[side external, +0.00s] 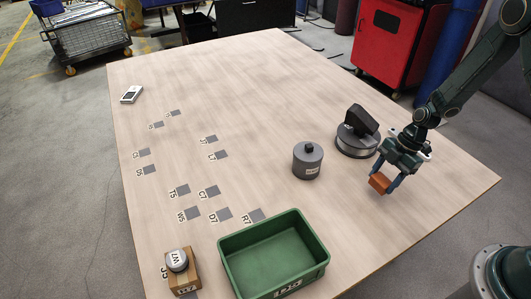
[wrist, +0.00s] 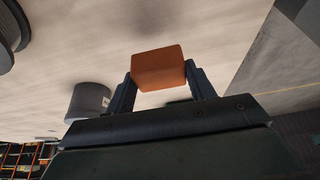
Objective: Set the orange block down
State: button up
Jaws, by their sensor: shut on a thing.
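The orange block (side external: 379,183) is held between the fingertips of my gripper (side external: 386,177) at the right side of the table. In the wrist view the block (wrist: 158,68) sits between the two dark fingers of my gripper (wrist: 160,75), which are shut on its sides. The block looks to be above the wooden tabletop (side external: 250,100); the size of the gap under it is hard to tell.
A grey lidded canister (side external: 307,162) and a dark round device (side external: 357,135) stand left of my gripper. A green bin (side external: 273,255) is at the front, beside a cardboard box (side external: 182,275) with a grey weight on it. Several grey labelled squares lie to the left. The tabletop's right corner is clear.

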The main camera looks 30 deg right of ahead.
jog(key=shift+f, duration=0.8)
jog(key=shift+f, duration=1.9)
jog(key=shift+f, duration=0.15)
jog(key=o, duration=1.1)
jog(key=shift+c, duration=0.2)
jog(key=v, duration=1.2)
jog(key=shift+r, duration=0.25)
